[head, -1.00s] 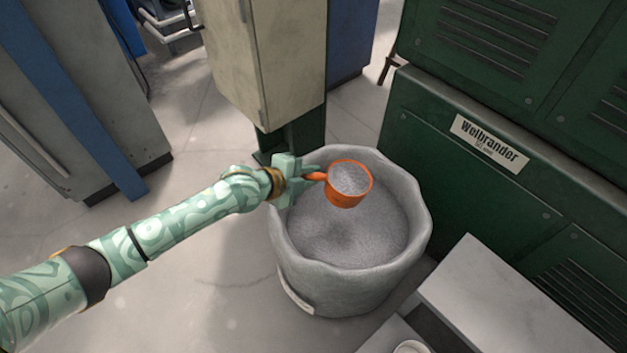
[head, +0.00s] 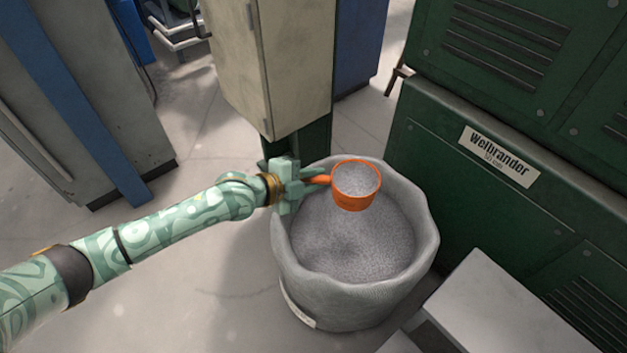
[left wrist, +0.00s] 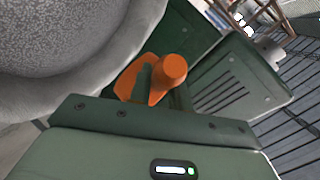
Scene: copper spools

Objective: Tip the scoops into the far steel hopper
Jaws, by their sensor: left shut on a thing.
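My left gripper (head: 303,182) is shut on the handle of an orange scoop (head: 352,198). The scoop is upright and filled with grey granules. It hangs above the far part of a round, pale grey sack-like tub (head: 428,240), which holds more of the same granules. In the left wrist view the orange scoop (left wrist: 172,69) shows partly, with the tub (left wrist: 110,62) at the upper left. I cannot make out a steel hopper in these frames. My right gripper is not in view.
A green machine (head: 430,140) labelled Welbrander stands close right of the tub. A beige cabinet (head: 285,60) stands behind it. A pale grey box (head: 490,310) is at the lower right. Grey floor (head: 200,290) is clear left of the tub.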

